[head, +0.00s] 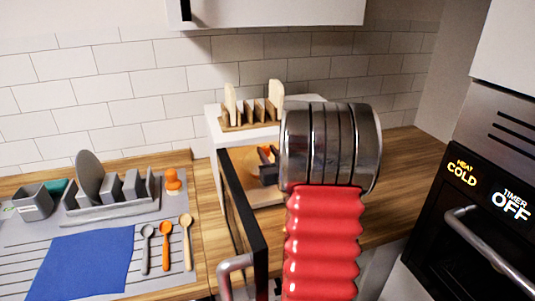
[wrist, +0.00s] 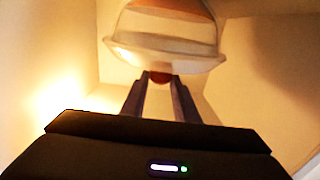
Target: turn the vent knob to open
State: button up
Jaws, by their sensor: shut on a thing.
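In the wrist view, my gripper (wrist: 160,82) has its two fingers closed on a small red-brown knob (wrist: 160,76). The knob sits against the lower rim of a pale, see-through dome-shaped piece (wrist: 165,45). Only a small part of the knob shows between the fingertips, so I cannot tell its turn angle or any marking. In the head view, my gripper (head: 266,155) reaches into the open white cabinet (head: 222,126), beside something orange inside. My arm hides much of the cabinet's right side there.
The cabinet's dark-edged door (head: 243,210) stands open left of my arm. A wooden rack (head: 250,118) stands on the cabinet top. A grey drying rack (head: 110,205), blue cloth (head: 80,262) and several spoons lie left. An oven (head: 490,220) stands right. Some wooden counter (head: 400,165) is clear.

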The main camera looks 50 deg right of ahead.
jog(key=shift+c, duration=1.1)
jog(key=shift+w+a+m+g+h, duration=0.15)
jog(key=shift+m+g+h, duration=0.55)
jog(key=shift+h, duration=0.4)
jog(key=o, duration=1.1)
jog(key=shift+c, duration=0.2)
